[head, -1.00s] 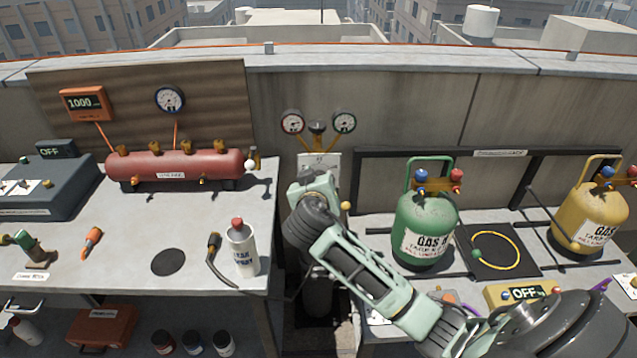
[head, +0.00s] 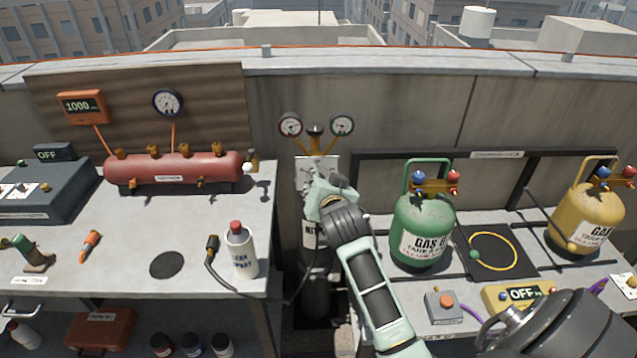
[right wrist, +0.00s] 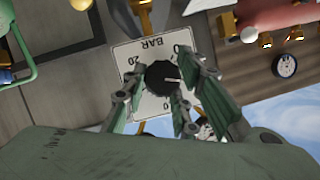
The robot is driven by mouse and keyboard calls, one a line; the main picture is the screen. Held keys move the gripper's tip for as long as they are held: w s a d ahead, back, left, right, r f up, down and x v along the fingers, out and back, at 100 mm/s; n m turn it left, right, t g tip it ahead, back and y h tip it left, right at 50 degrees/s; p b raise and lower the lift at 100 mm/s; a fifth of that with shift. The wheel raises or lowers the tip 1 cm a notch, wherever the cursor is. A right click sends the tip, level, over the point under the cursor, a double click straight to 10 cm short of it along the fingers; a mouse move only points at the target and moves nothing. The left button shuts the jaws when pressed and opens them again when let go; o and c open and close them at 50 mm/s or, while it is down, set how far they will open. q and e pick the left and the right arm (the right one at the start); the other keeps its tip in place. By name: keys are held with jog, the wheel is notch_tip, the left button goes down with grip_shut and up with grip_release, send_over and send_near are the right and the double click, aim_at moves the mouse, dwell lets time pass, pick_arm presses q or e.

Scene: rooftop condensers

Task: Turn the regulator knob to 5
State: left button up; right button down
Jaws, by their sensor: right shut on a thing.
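The regulator's white dial plate (head: 318,166) stands below two round gauges, above a dark cylinder (head: 312,236) with a partly hidden label. In the right wrist view, the plate (right wrist: 150,48) appears upside down, with "BAR", "20" and other partly covered figures. The black regulator knob (right wrist: 160,76) has a white pointer line aimed right in that picture. My right gripper (right wrist: 160,88) has its fingers on both sides of the knob, shut on it. In the head view, my right gripper (head: 328,188) covers the knob. My left gripper is not in view.
The left bench (head: 120,235) carries a red manifold (head: 180,167) and a white spray bottle (head: 241,252) near its right edge. The right bench holds a green gas tank (head: 424,230), a yellow tank (head: 585,222) and a grey box with an orange button (head: 444,307). A hose runs between the benches.

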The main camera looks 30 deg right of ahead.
jog(key=shift+s+d+f, duration=0.1)
jog(key=shift+d+f, duration=0.05)
jog(key=shift+d, duration=0.05)
dwell(0.3)
jog(key=c, duration=1.8)
grip_release()
jog(key=shift+o, duration=1.4)
jog(key=shift+s+d, duration=0.1)
jog(key=shift+d, duration=0.05)
jog(key=v, duration=1.2)
